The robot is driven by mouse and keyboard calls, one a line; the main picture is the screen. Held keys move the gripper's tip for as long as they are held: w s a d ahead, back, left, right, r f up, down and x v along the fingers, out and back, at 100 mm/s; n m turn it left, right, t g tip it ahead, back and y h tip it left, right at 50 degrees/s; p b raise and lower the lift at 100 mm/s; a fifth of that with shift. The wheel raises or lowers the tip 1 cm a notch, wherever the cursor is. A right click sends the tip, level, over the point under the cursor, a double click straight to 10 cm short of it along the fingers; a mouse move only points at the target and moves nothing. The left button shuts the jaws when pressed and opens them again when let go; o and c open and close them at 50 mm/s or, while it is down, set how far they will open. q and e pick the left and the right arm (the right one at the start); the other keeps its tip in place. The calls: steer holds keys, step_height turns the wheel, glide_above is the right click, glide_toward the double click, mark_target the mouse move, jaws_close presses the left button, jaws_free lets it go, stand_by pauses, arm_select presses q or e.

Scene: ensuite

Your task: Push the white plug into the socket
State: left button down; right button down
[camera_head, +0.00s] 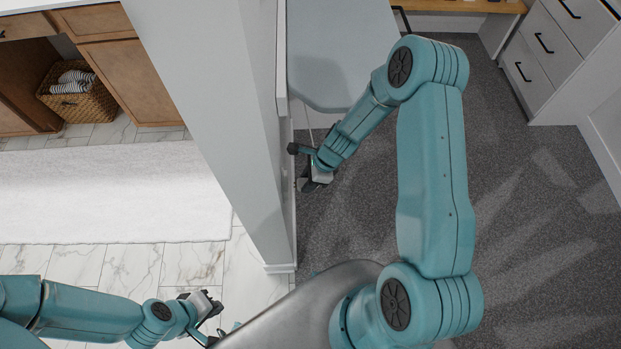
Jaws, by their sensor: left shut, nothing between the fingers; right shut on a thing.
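My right gripper (303,168) reaches down and left to the side of the white wall, low above the grey carpet. It is shut on the white plug, which is too small and too covered by the fingers to make out. A thin pale cord (308,122) runs up from the gripper. The socket cannot be made out; the wall face by the gripper is seen almost edge-on, so I cannot tell whether the plug touches it. My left gripper (213,308) is shut and empty, over the marble floor on the other side of the wall.
The wall (230,110) stands between my two grippers. A grey rounded seat or panel (340,55) is just above the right gripper. White drawers (560,50) stand at the upper right. A white rug (110,195) and a wicker basket (72,95) lie left. The carpet (540,230) is clear.

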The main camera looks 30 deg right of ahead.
steer(key=shift+w+a+p, duration=0.35)
steer(key=shift+w+a, duration=0.2)
steer(key=shift+a, duration=0.35)
steer(key=c, duration=0.7)
jaws_free()
steer(key=shift+o, duration=0.2)
steer(key=shift+r, duration=0.35)
steer(key=p+v, duration=0.4)
steer(key=v, duration=1.1)
steer(key=shift+d+r, duration=0.2)
steer(key=shift+r, duration=0.05)
steer(key=shift+s, duration=0.1)
